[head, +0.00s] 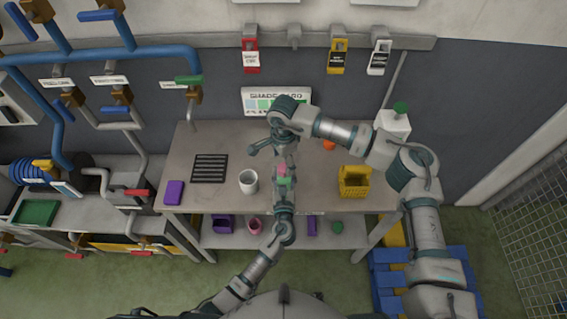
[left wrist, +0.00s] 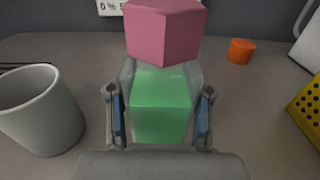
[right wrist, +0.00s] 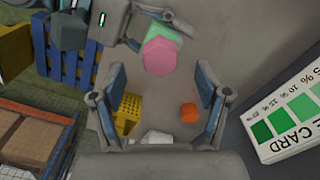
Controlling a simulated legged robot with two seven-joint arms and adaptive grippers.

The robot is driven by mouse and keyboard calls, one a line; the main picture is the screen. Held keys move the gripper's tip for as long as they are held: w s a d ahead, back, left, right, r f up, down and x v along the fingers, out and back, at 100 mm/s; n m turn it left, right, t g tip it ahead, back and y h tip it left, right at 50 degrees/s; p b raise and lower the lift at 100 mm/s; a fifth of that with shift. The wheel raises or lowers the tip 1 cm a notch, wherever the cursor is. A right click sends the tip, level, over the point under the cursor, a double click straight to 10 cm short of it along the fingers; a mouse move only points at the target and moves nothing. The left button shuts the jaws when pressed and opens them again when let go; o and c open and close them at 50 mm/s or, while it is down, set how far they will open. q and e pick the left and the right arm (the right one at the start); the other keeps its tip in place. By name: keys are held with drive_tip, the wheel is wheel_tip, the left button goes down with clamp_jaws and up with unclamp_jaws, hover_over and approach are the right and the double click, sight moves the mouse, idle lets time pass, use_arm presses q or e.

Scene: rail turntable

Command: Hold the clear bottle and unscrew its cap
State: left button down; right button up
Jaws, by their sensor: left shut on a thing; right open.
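The clear bottle (left wrist: 160,108) has green contents and a pink faceted cap (left wrist: 165,28) on top. It stands upright above or on the table; its base is hidden. My left gripper (left wrist: 160,118) is shut around the bottle's body from the near side, one finger on each side. In the head view, the green of the bottle (head: 285,182) shows just below the pink cap (head: 282,168). My right gripper (head: 277,148) is open and empty over the bottle. In the right wrist view, the cap (right wrist: 160,57) appears between and beyond the right fingertips (right wrist: 160,85), apart from them.
A white cup (head: 248,182) stands left of the bottle. A black grille (head: 209,168) and purple block (head: 174,192) lie farther left. A yellow basket (head: 355,183) and an orange cap (head: 329,144) are to the right. A shade card (head: 262,95) stands behind.

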sight(284, 167)
drive_tip(key=m, duration=1.1)
drive_tip(key=shift+w+m, duration=0.1)
drive_tip(key=shift+m, duration=0.3)
drive_tip(key=m, duration=0.6)
drive_tip(key=shift+d, duration=0.1)
drive_tip(key=m, duration=0.6)
drive_tip(key=shift+f, duration=0.15)
drive_tip(key=shift+f, duration=1.9)
